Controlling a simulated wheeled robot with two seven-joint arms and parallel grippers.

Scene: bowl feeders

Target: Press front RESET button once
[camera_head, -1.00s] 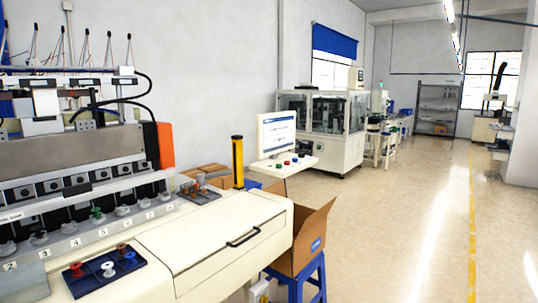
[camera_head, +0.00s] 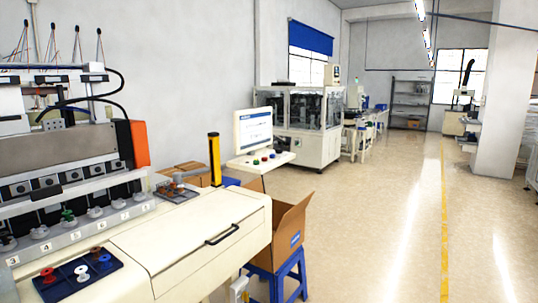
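A small control shelf (camera_head: 246,163) stands out below a monitor (camera_head: 253,130) in the middle of the head view. Several round buttons sit on it, among them a green button (camera_head: 256,162), a red one (camera_head: 271,155) and a dark blue one (camera_head: 264,158). The labels are too small to read, so I cannot tell which is RESET. Neither of my grippers is in view.
A cream machine (camera_head: 190,245) with numbered positions fills the lower left. A dark blue tray (camera_head: 55,287) with spools lies on it. An open cardboard box (camera_head: 285,225) on a blue stool (camera_head: 285,275) stands before the shelf. The floor (camera_head: 370,230) to the right is clear.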

